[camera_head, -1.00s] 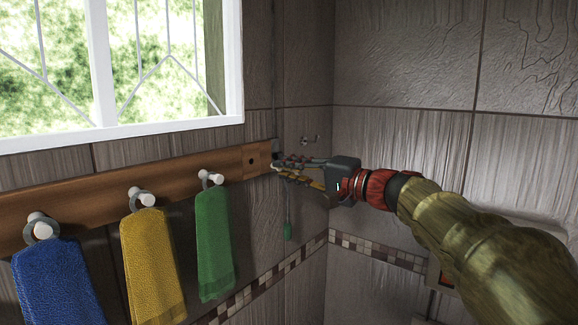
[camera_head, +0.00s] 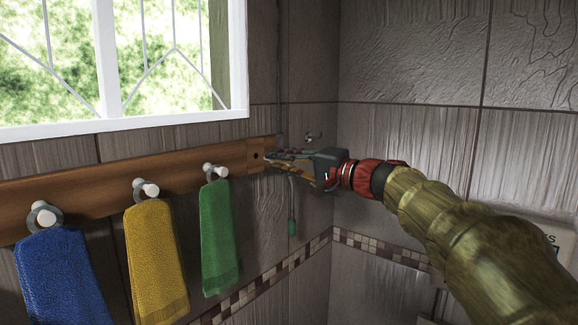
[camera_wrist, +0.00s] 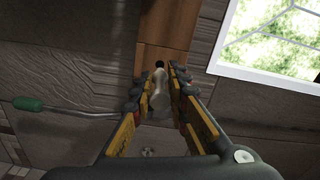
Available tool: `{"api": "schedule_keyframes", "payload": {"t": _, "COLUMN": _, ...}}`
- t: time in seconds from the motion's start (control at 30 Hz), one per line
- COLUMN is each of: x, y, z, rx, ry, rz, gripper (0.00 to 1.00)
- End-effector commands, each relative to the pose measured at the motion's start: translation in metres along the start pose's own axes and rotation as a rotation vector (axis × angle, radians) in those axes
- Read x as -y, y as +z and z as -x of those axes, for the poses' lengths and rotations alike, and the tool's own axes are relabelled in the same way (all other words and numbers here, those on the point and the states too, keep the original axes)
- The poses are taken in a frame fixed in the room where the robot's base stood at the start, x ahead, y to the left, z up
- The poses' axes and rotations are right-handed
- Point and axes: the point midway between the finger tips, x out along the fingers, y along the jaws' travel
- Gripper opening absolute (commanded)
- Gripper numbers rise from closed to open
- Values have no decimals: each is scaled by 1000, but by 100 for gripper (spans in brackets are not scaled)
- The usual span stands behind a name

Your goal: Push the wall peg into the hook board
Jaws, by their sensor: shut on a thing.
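The wooden hook board (camera_head: 105,192) runs along the wall below the window. Its right end has a dark, empty-looking hole (camera_head: 256,156), which also shows in the wrist view (camera_wrist: 159,64). My gripper (camera_head: 271,160) is at that end, just right of the hole. In the wrist view my gripper (camera_wrist: 163,76) is shut on the pale wall peg (camera_wrist: 160,99), which lies between the fingers with its far end just short of the hole. I cannot tell whether the peg touches the board. In the head view the fingers mostly hide the peg.
Blue (camera_head: 62,280), yellow (camera_head: 156,262) and green (camera_head: 219,235) towels hang from pegs on the board, left of my gripper. A green-handled cord or rod (camera_head: 292,226) hangs below the gripper. A small wall hook (camera_head: 313,137) is behind it, near the room corner.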

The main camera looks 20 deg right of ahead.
Motion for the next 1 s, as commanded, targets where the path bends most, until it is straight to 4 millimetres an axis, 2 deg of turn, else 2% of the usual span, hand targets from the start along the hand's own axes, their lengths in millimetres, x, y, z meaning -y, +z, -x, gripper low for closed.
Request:
{"api": "schedule_keyframes", "payload": {"t": 0.33, "x": -1, "y": 0, "z": -19, "rx": 0, "ry": 1, "rz": 0, "gripper": 5}}
{"api": "schedule_keyframes", "payload": {"t": 1.0, "x": -1, "y": 0, "z": -20, "rx": -1, "ry": 1, "rz": 0, "gripper": 5}}
